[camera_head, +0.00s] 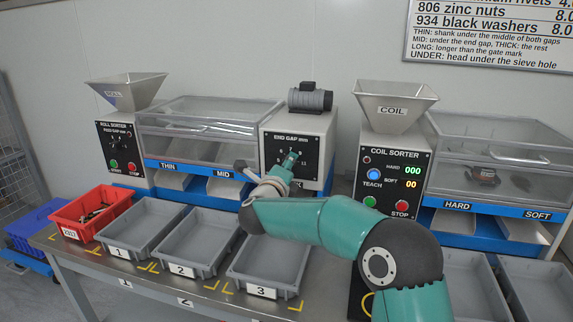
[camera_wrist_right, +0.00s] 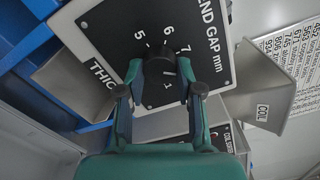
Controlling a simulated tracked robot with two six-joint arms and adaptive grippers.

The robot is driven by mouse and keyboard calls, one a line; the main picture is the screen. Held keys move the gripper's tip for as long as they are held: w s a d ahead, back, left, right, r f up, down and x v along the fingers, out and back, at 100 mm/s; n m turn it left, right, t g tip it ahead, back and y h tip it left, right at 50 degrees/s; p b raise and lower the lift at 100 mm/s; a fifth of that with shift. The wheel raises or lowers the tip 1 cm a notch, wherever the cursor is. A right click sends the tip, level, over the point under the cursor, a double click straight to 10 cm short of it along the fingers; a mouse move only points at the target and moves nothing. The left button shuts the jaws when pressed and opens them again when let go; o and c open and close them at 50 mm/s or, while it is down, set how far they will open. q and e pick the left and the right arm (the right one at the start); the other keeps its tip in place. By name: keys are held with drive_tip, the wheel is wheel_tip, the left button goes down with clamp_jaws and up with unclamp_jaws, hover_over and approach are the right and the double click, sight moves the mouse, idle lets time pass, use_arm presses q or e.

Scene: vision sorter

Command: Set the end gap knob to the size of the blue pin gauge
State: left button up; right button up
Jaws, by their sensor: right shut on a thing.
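The END GAP panel (camera_head: 311,162) is a black dial plate on a grey box with a motor on top. My right gripper (camera_head: 291,158) is at the dial and hides most of the knob in the head view. In the wrist view the dark end gap knob (camera_wrist_right: 161,64) sits between the fingertips of my right gripper (camera_wrist_right: 159,72), which is shut on it. The numbers 5, 6 and 7 show around the upper side of the dial; others are partly covered, and I cannot read the knob's setting. I cannot make out the blue pin gauge. My left gripper is not in view.
Grey bins 1 (camera_head: 118,252), 2 (camera_head: 177,270) and 3 (camera_head: 262,291) stand on the bench below. A red bin (camera_head: 71,233) with dark parts is at the left. The coil sorter (camera_head: 395,150) stands right of the dial, and my right arm passes over bin 3.

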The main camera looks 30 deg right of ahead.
drive_tip(key=shift+r+n+p, duration=0.15)
drive_tip(key=shift+n+p, duration=4.5)
drive_tip(key=shift+n, duration=3.55)
drive_tip(key=o, duration=1.2)
drive_tip(key=shift+w+f, duration=0.15)
drive_tip(key=shift+f, duration=0.05)
drive_tip(key=shift+c, duration=0.2)
drive_tip(key=shift+r, duration=0.1)
drive_tip(key=shift+a, duration=0.1)
